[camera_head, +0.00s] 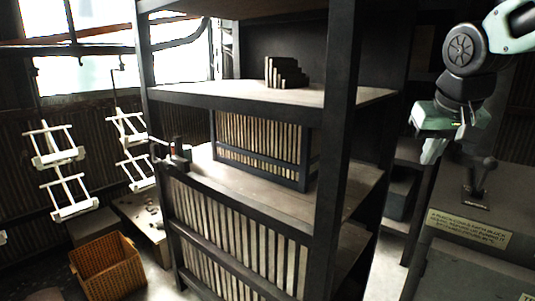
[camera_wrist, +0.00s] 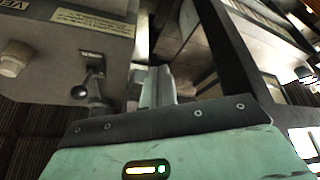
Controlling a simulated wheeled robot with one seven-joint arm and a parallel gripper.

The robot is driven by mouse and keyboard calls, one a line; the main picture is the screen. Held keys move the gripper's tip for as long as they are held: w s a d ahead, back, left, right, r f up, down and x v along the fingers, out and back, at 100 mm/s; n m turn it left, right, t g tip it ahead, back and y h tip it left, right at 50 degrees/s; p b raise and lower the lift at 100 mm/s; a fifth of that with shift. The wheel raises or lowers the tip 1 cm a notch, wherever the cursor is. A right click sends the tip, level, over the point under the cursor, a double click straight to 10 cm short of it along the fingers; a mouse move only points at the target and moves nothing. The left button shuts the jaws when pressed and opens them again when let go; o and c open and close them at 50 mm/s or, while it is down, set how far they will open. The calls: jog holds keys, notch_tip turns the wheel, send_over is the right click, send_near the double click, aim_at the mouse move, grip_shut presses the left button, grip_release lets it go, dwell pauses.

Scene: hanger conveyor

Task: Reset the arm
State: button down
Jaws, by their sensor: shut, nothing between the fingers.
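My gripper (camera_head: 431,153) hangs at the upper right in the head view, pointing down. It is above and left of a dark lever (camera_head: 480,178) on a grey control box (camera_head: 455,260). In the wrist view the fingers of my gripper (camera_wrist: 155,88) are together with nothing between them. The lever's round black knob (camera_wrist: 80,92) shows left of the fingers there, apart from them in the picture. The box (camera_wrist: 95,30) fills the upper left of the wrist view.
A dark shelf unit (camera_head: 240,97) stands in the middle, left of my arm, with small dark blocks (camera_head: 286,73) on a shelf. White hanging racks (camera_head: 55,145) are at the left. A wicker basket (camera_head: 107,268) stands on the floor at lower left.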

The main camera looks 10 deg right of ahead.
jog(key=s+a+f+n+g+y, duration=0.1)
jog(key=s+a+f+n, duration=0.15)
jog(key=a, duration=0.35)
jog(key=s+a+f+n+y, duration=0.1)
jog(key=a+f, duration=0.3)
jog(key=a, duration=0.2)
jog(key=s+a+f+n+g, duration=0.1)
jog(key=s+a+f+n, duration=0.3)
jog(key=s+a, duration=0.3)
jog(key=s+a+f+n+g, duration=0.2)
jog(key=s+a+f, duration=0.4)
jog(key=s, duration=0.4)
jog(key=shift+a+f+n+g+y, duration=0.15)
jog(key=shift+a+n+g+y, duration=0.2)
jog(key=shift+n, duration=0.5)
